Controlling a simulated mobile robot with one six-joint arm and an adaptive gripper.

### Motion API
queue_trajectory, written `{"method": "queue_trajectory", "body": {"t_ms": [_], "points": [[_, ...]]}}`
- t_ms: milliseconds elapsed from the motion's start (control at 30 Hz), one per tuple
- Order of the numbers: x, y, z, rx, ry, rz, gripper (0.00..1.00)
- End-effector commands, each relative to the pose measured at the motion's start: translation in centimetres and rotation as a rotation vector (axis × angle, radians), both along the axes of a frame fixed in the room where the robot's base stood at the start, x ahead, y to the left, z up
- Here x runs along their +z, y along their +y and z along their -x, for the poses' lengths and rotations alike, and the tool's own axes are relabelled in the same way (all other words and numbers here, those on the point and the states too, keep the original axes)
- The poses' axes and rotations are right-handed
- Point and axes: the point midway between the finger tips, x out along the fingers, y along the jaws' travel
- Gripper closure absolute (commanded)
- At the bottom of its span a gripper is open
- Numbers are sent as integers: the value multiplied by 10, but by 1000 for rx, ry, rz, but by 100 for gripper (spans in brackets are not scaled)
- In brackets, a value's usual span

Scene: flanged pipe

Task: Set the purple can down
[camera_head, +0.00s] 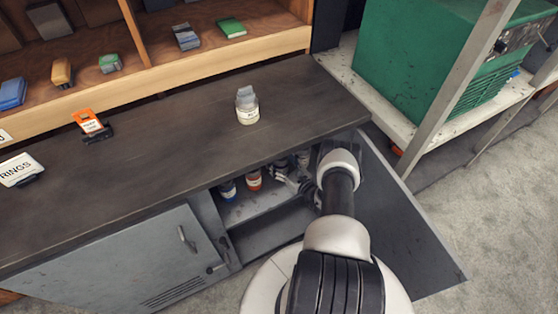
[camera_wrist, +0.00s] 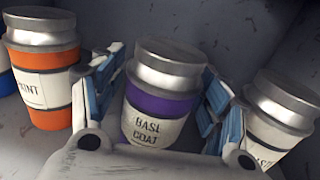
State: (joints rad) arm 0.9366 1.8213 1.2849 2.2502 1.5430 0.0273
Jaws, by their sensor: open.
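The purple can (camera_wrist: 158,105) has a silver lid and a white label reading "BASE COAT". In the wrist view it is upright in the middle, between the two blue-padded fingers of my gripper (camera_wrist: 160,88). The fingers are open, one on each side of the can. Its bottom is hidden behind the gripper body. In the head view my gripper (camera_head: 292,181) reaches into the open cabinet at shelf height, and I cannot clearly pick out the purple can there.
On the cabinet shelf (camera_head: 250,208), an orange can (camera_wrist: 42,85) is left of the purple can and a white-labelled can (camera_wrist: 278,120) is close on its right. A blue can (camera_head: 228,190) stands further left. The open cabinet door (camera_head: 405,225) is right of my arm.

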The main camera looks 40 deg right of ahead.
Motion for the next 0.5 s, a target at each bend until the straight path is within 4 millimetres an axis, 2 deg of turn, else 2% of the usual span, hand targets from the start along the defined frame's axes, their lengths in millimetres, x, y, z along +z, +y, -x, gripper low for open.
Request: {"method": "queue_trajectory", "body": {"t_ms": [300,500], "points": [[3,0,0,0,-1,1,31],[4,0,30,-4,2,-3,31]]}}
